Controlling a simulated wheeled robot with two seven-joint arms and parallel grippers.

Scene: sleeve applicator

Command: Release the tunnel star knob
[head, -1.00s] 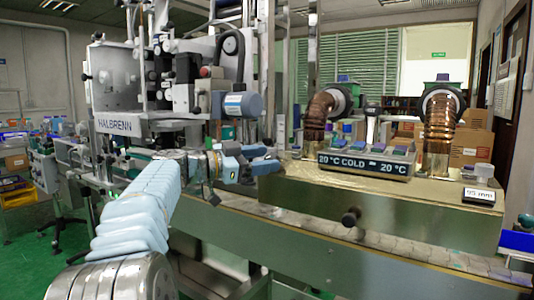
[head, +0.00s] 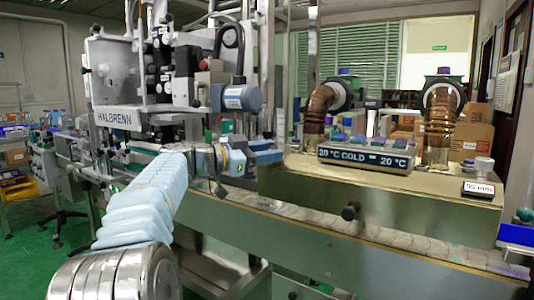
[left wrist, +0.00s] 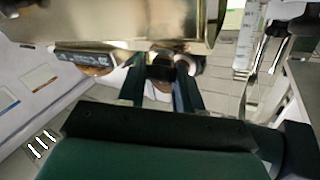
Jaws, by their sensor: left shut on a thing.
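The brass-coloured tunnel (head: 400,208) stands over the conveyor, with a dark round knob (head: 350,212) on its front face. My left gripper (head: 274,156) is at the tunnel's left end, well left of that front knob. In the left wrist view its two dark green fingers (left wrist: 160,76) are closed on a small dark knob (left wrist: 160,68), apparently the star knob, beside the tunnel's metal (left wrist: 150,22). The fingers hide much of the held knob, and its star shape cannot be made out. My right gripper is in neither view.
A temperature display (head: 366,158) and two copper-coloured ducts (head: 438,125) stand on the tunnel. The labelling machine (head: 120,120) rises behind my left arm. The conveyor (head: 330,224) runs along the tunnel's front. A small display (head: 479,188) sits at the tunnel's right end.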

